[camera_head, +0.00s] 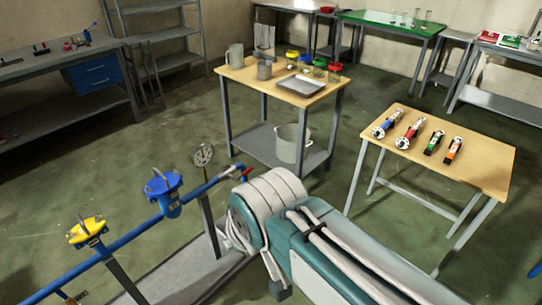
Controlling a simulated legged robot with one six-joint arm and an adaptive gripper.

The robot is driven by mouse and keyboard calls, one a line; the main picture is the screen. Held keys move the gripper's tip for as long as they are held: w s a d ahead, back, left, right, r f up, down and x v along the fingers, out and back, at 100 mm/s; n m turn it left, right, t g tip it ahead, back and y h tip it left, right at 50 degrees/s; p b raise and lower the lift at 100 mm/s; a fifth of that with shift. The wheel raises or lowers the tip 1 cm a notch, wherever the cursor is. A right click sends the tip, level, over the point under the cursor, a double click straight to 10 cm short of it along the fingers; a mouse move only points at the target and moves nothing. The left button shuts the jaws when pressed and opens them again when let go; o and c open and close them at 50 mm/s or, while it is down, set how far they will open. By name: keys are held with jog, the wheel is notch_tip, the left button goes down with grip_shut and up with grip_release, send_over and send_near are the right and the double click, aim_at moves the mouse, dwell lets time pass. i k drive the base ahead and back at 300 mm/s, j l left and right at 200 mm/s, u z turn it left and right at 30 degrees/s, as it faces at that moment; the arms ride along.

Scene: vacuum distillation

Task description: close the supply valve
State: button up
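A blue pipe (130,236) runs diagonally across the lower left on grey posts. It carries a yellow fitting (86,231) with a metal handle on top and a blue fitting (163,192) of similar form. A small red lever (246,173) shows at the pipe's upper right end. No label that I can read tells which of these is the supply valve, and I cannot tell whether any is open or shut. My gripper is not visible in this view.
A round gauge (203,155) stands near the pipe. A wooden table (281,92) with cups, jars and a tray stands behind. Another wooden table (483,181) at the right holds several tools. Green floor (60,165) is clear left of the pipe.

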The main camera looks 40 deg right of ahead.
aim_at(245, 173)
jog(key=i+l+z, duration=0.3)
jog(key=i, duration=0.15)
jog(key=i+l+z, duration=0.3)
jog(key=i, duration=0.15)
jog(key=i+l+z, duration=0.1)
jog(key=i+l, duration=0.3)
